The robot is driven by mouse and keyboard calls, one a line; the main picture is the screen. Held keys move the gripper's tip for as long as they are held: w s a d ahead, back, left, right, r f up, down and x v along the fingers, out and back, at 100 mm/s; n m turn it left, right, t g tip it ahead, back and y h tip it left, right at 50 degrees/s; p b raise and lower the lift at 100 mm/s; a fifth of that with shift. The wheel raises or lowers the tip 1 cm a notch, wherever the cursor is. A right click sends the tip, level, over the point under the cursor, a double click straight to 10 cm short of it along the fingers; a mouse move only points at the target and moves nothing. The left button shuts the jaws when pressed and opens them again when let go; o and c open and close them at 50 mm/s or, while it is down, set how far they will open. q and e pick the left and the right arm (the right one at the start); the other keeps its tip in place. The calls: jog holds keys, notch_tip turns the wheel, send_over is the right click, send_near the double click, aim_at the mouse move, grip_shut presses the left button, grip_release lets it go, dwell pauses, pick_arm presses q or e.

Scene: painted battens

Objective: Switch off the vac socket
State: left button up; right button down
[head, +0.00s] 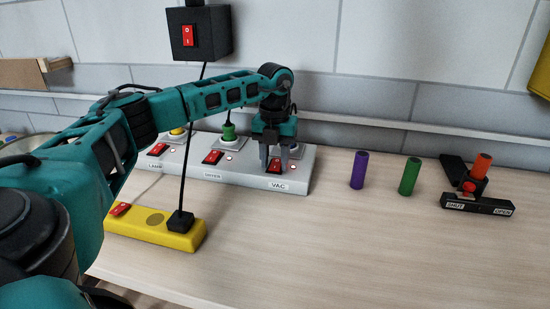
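A light grey socket strip (232,184) sits at the back of the bench, with labels reading LAMP, VAC (279,186) and a middle one too small to read surely. Each labelled place has a red switch. The vac switch (274,166) shows between the fingers of my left gripper (275,168), which are apart, with the tips down at the switch. I cannot tell whether they touch it, nor which way it is tipped. My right gripper is not in view.
A green plug (229,132) is in the middle socket. A yellow strip (150,232) with a black plug stands in front. A black switch box (200,34) is above. Purple (359,170) and green (409,176) cylinders and a SHUT/OPEN lever device (478,203) stand right. The front right bench is clear.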

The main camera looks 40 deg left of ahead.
pick_arm(q)
grip_shut()
jog(key=shift+w+r+g+p, duration=0.2)
jog(key=shift+r+g+p, duration=0.2)
jog(key=shift+p, duration=0.85)
jog(key=shift+w+a+f+g+h+p, duration=0.15)
jog(key=shift+w+a+g+h+p, duration=0.05)
jog(key=shift+g+h+p, duration=0.55)
jog(key=shift+o, duration=1.5)
grip_release()
jog(key=shift+f, duration=0.1)
jog(key=v, duration=1.3)
jog(key=shift+p, duration=0.3)
